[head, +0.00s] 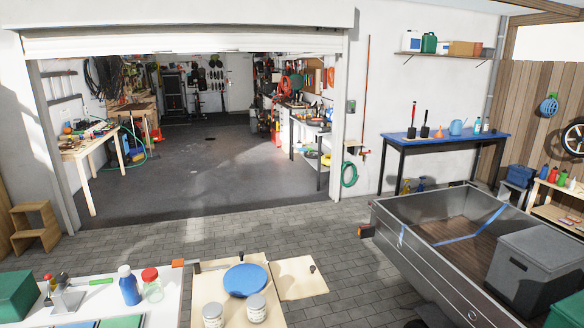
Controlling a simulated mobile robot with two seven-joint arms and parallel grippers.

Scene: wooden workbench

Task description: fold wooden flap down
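The wooden flap (302,284) is a pale panel at the right edge of the pale wooden worktop (205,287), at the bottom middle of the head view. A small dark knob (312,268) sits near its far right side. The flap sticks out to the right and looks roughly level with the worktop; its exact tilt I cannot tell. What is under it is hidden. Neither of my grippers is in view.
A blue round disc (245,280) and two lidded jars (213,315) (257,307) stand on the worktop beside the flap. A white surface left holds a blue bottle (129,287) and red-lidded jar (152,285). Open paving lies between flap and metal trailer (430,268).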

